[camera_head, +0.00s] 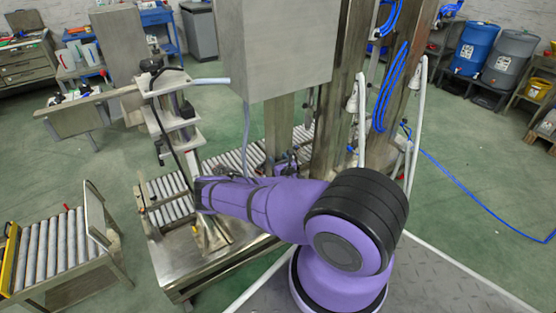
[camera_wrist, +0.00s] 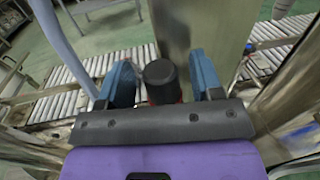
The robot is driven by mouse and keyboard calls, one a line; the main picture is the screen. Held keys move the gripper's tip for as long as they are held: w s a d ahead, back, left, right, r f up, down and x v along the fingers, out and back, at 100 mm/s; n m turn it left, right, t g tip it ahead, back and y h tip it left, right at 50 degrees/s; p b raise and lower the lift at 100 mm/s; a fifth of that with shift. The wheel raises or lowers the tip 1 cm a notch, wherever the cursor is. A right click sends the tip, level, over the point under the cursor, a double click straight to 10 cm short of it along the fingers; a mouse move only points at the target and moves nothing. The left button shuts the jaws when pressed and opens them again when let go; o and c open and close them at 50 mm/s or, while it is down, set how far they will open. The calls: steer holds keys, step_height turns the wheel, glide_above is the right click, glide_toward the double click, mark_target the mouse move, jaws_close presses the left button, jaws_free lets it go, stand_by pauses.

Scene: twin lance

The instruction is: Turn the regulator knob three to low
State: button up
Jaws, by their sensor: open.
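In the wrist view, a dark round knob (camera_wrist: 161,82) with a bit of red beneath it stands between the two blue fingers of my gripper (camera_wrist: 163,80). The fingers are apart, one on each side of the knob. The left finger has a visible gap to it; whether the right finger touches it I cannot tell. No number or setting mark on the knob is readable. In the head view my purple arm reaches left toward the metal machine, and its forearm hides the knob and the gripper's fingers.
A steel post (camera_wrist: 185,30) stands close behind the knob. A roller conveyor (camera_head: 170,200) runs through the metal frame. A grey hose (camera_wrist: 62,40) passes left of my gripper. A large steel cabinet (camera_head: 275,50) hangs above the arm.

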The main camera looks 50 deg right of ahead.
steer(key=v, duration=1)
steer(key=shift+s, duration=0.15)
steer(key=shift+f, duration=0.1)
